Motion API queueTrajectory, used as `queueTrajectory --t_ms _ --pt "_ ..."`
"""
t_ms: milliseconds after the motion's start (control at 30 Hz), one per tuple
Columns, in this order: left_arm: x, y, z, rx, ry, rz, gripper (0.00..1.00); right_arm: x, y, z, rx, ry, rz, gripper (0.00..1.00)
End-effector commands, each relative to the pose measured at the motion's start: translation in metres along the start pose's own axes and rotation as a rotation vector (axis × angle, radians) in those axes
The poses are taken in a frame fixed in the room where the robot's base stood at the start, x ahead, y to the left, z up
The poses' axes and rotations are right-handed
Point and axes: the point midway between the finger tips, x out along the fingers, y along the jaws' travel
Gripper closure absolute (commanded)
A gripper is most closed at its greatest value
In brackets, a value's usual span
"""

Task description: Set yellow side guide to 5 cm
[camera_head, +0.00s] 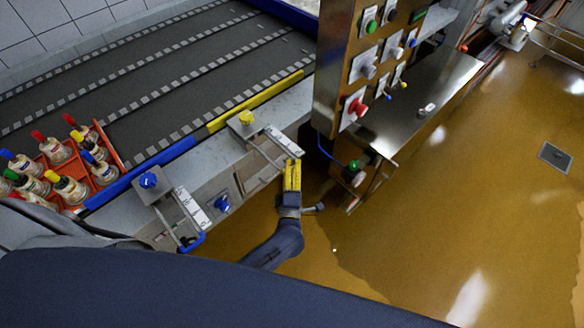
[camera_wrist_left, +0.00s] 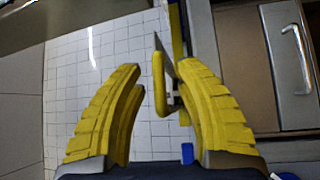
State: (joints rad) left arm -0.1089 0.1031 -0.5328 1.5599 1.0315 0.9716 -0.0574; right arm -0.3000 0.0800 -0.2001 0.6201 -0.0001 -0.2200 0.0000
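The yellow side guide's rail (camera_head: 255,102) lies along the near edge of the dark conveyor in the head view. Its yellow knob (camera_head: 246,117) sits on a grey block, beside a pale scale plate (camera_head: 283,141) whose marks are too small to read. My left gripper (camera_head: 292,166) is at the outer end of this guide, by the scale. In the left wrist view, the guide's yellow loop handle (camera_wrist_left: 158,84) stands between the spread fingers of the left gripper (camera_wrist_left: 157,68), with gaps visible on both sides. My right gripper is not in view.
A control cabinet (camera_head: 340,60) with buttons rises close right of the gripper. The floor below is open.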

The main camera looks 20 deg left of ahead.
Motion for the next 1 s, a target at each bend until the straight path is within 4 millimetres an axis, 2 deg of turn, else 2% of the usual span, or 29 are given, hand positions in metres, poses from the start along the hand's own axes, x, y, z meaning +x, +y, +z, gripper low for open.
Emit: queueTrajectory --t_ms 33,333,833,1000 --pt "0.0 0.0 0.0 0.0 0.0 0.0 0.66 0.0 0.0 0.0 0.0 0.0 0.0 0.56" --pt "0.0 0.0 0.0 0.0 0.0 0.0 1.0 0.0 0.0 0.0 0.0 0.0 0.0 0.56" --pt "0.001 0.0 -0.001 0.0 0.001 0.0 1.0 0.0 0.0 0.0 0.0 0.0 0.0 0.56" --pt "0.014 -0.004 -0.014 0.003 0.002 0.002 1.0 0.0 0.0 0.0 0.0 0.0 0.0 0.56"
